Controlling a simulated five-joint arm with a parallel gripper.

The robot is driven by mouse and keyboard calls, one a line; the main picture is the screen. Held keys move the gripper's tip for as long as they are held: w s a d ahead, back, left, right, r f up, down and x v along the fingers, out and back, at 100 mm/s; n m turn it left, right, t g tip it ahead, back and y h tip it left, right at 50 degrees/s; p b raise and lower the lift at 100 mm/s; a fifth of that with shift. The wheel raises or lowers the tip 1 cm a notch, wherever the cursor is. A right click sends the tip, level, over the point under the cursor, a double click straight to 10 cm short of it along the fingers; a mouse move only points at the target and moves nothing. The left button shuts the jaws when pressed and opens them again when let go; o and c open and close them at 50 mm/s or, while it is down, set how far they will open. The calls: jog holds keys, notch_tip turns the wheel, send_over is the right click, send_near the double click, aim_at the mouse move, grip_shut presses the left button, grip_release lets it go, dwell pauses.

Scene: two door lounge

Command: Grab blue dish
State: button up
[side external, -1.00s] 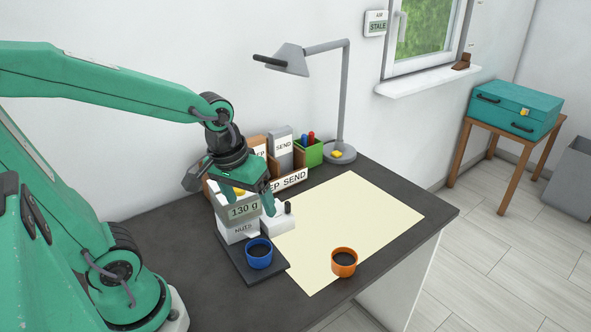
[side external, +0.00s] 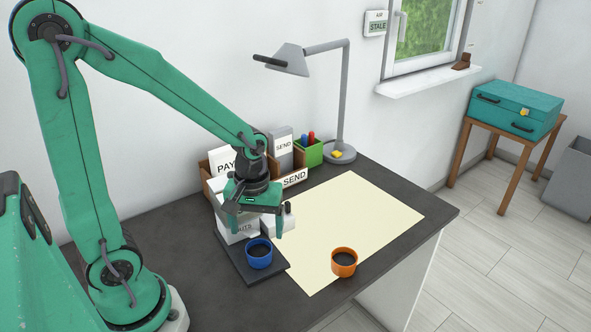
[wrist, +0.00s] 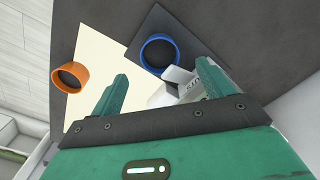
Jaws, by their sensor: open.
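The blue dish (side external: 259,254) is a small round blue cup with a dark inside. It stands on a dark flat plate (side external: 240,263) at the desk's near side, and it also shows in the wrist view (wrist: 159,52). My gripper (side external: 252,228) is open and points down, above and behind the dish, over the white nuts box. In the wrist view my fingers (wrist: 165,88) are spread, and the dish lies beyond their tips. Nothing is held between them.
A white nuts box (side external: 238,236) stands on the plate behind the dish, partly hidden by my gripper. An orange dish (side external: 344,262) stands at the right, on a cream mat (side external: 360,215). A letter rack (side external: 212,184), green pen box (side external: 309,153) and lamp (side external: 345,100) are behind.

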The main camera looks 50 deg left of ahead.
aim_at(259, 248)
jog(key=shift+f, duration=1.25)
jog(key=shift+f, duration=0.1)
jog(key=shift+f, duration=2.5)
jog(key=c, duration=1.1)
jog(key=shift+c, duration=0.2)
jog(key=shift+w+r, duration=0.1)
jog(key=shift+r, duration=0.1)
jog(key=shift+r, duration=1.6)
jog(key=s+d+r, duration=0.5)
jog(key=d+r, duration=0.2)
jog(key=d, duration=0.3)
jog(key=shift+s+d+r, duration=0.15)
jog(key=shift+s+r, duration=0.05)
jog(key=shift+s, duration=0.1)
